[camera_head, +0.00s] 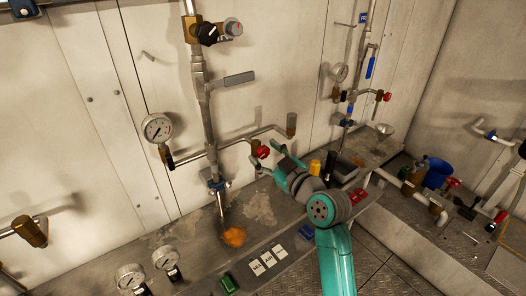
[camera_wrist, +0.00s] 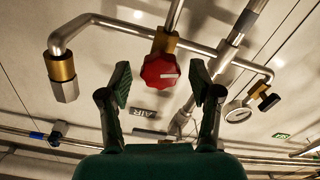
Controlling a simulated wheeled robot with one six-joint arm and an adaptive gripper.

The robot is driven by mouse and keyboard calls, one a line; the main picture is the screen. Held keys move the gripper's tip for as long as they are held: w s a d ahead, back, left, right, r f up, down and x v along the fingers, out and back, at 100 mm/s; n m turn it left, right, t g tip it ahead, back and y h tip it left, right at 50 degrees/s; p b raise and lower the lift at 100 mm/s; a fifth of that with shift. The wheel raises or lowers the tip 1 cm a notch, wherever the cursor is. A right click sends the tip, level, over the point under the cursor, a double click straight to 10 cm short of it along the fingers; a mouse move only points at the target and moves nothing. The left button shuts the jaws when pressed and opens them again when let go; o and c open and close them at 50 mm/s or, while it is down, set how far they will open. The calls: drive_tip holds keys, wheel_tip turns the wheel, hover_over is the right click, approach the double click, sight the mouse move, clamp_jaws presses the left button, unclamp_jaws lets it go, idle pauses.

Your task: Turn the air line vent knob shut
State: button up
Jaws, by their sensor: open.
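The red vent knob (camera_wrist: 160,71) sits on a brass fitting (camera_wrist: 165,42) on the wall pipework. It has a lobed rim and a white mark pointing sideways. It also shows in the head view as a small red knob (camera_head: 263,152) on a brass valve. My gripper (camera_wrist: 161,84) is open and empty, its two fingers on either side of the knob in the picture. Whether the fingertips reach around the knob or stop short cannot be told; no contact shows. In the head view my gripper (camera_head: 272,164) is just below and right of the knob.
A sign reading AIR (camera_wrist: 143,141) is on the wall. A pressure gauge (camera_head: 157,128) and a vertical pipe (camera_head: 206,120) stand left of the knob. A grey lever handle (camera_head: 240,79) is above. The bench below holds a yellow cylinder (camera_head: 315,167) and a black cylinder (camera_head: 330,163).

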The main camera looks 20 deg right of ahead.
drive_tip(key=shift+w+a, duration=0.25)
drive_tip(key=shift+w, duration=0.45)
drive_tip(key=c, duration=1.1)
drive_tip(key=shift+c, duration=0.2)
drive_tip(key=shift+m, duration=0.3)
drive_tip(key=m, duration=0.3)
drive_tip(key=shift+d+m, duration=0.1)
drive_tip(key=shift+m, duration=1.9)
